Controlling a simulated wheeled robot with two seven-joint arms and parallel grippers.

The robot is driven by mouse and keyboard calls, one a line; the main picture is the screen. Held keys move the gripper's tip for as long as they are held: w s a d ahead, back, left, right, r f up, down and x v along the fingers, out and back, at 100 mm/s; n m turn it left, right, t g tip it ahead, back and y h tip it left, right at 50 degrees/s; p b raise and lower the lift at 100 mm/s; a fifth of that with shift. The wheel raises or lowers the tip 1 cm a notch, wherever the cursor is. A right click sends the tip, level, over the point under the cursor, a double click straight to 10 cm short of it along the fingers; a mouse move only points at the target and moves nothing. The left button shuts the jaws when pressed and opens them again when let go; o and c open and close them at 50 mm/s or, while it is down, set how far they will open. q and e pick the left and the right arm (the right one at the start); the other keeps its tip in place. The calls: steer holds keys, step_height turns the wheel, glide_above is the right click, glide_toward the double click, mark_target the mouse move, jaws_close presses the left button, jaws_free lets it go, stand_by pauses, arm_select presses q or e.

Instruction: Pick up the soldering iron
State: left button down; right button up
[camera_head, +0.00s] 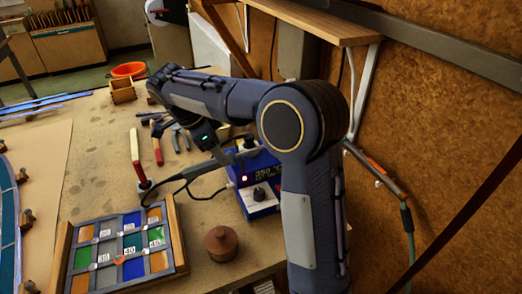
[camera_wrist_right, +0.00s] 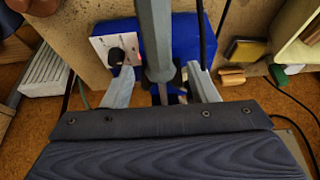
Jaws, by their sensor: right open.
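The blue soldering station (camera_head: 258,185) with a lit display and a dark knob stands on the bench under my right arm; its blue case also shows in the wrist view (camera_wrist_right: 184,32). My right gripper (camera_head: 232,156) is open beside the station's top. In the wrist view its two grey fingers (camera_wrist_right: 163,86) stand apart. A grey tapering shaft (camera_wrist_right: 155,35), apparently the soldering iron, shows between them, its lower end dark. I cannot tell whether the fingers touch it. My arm hides part of this area in the head view. My left gripper is out of view.
A leaded panel in a wooden frame (camera_head: 178,245) lies at the front left, beside a brown round pot (camera_head: 221,243). A red-handled tool (camera_head: 135,146), pliers (camera_head: 180,138) and black cables lie left of the station. A wooden shelf (camera_head: 315,22) juts from the wall.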

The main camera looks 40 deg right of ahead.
mark_target(237, 157)
steer(key=x, duration=0.4)
steer(key=shift+d+f, duration=0.1)
steer(key=shift+f, duration=0.3)
jaws_close()
